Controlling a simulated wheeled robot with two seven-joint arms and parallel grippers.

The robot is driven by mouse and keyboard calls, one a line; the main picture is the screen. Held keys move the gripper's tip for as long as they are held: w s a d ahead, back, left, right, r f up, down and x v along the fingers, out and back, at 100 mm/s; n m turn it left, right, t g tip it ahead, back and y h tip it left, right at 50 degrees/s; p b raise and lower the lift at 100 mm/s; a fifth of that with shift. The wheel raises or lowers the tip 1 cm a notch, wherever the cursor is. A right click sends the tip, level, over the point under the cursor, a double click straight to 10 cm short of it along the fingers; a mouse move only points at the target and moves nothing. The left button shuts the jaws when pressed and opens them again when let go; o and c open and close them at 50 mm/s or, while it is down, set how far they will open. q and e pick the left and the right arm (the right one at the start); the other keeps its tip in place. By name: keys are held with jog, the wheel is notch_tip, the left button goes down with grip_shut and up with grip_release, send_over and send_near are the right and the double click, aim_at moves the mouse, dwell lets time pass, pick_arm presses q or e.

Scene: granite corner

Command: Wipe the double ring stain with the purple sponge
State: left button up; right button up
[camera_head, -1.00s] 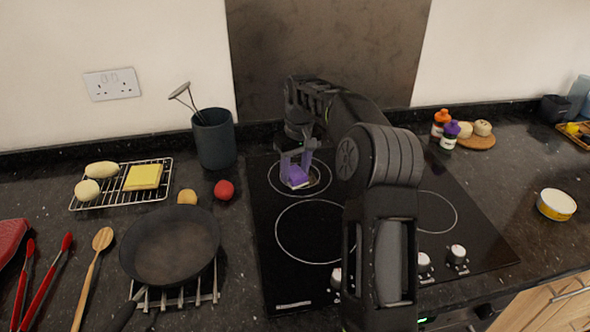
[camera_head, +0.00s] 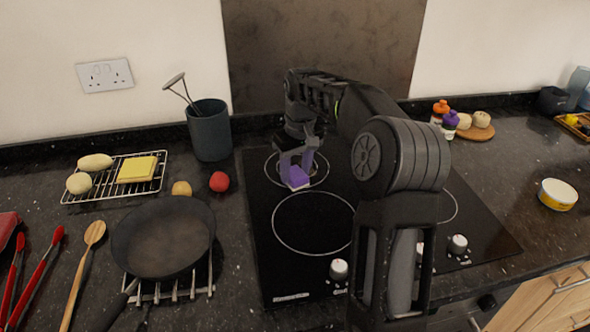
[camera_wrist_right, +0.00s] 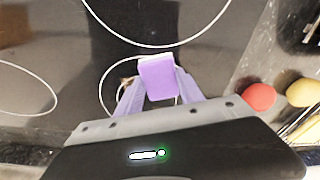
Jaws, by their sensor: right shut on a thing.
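The purple sponge (camera_head: 297,180) is held between the fingers of my right gripper (camera_head: 297,170), at the near part of the back-left ring of the black hob (camera_head: 262,255). In the right wrist view the sponge (camera_wrist_right: 158,78) sits between the purple fingers, over the edge of a white hob ring. A small brownish mark (camera_wrist_right: 127,82) shows beside the sponge there. It may be part of the stain; the double ring shape cannot be made out, and the sponge and gripper hide part of that spot. I cannot tell whether the sponge touches the glass. My left gripper is out of view.
A dark utensil pot (camera_head: 209,132) and a red tomato-like item (camera_head: 219,181) stand left of the hob. A frying pan (camera_head: 163,238) is at the front left. Bottles (camera_head: 450,122) stand behind right. The front-left hob ring is clear.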

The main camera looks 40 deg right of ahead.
jog(key=shift+s+d, duration=0.45)
jog(key=shift+d, duration=0.35)
jog(key=shift+r, duration=0.1)
jog(key=shift+w+r+p, duration=0.1)
jog(key=shift+w+p, duration=0.1)
jog(key=shift+p, duration=0.25)
jog(key=shift+w+d+p, duration=0.6)
jog(key=shift+w+p, duration=0.3)
jog(key=shift+p, duration=0.35)
jog(key=shift+w+d+p, duration=0.2)
jog(key=shift+w+p, duration=0.15)
jog(key=shift+w+d+f, duration=0.15)
jog(key=shift+w+f, duration=0.05)
jog(key=shift+w, duration=0.1)
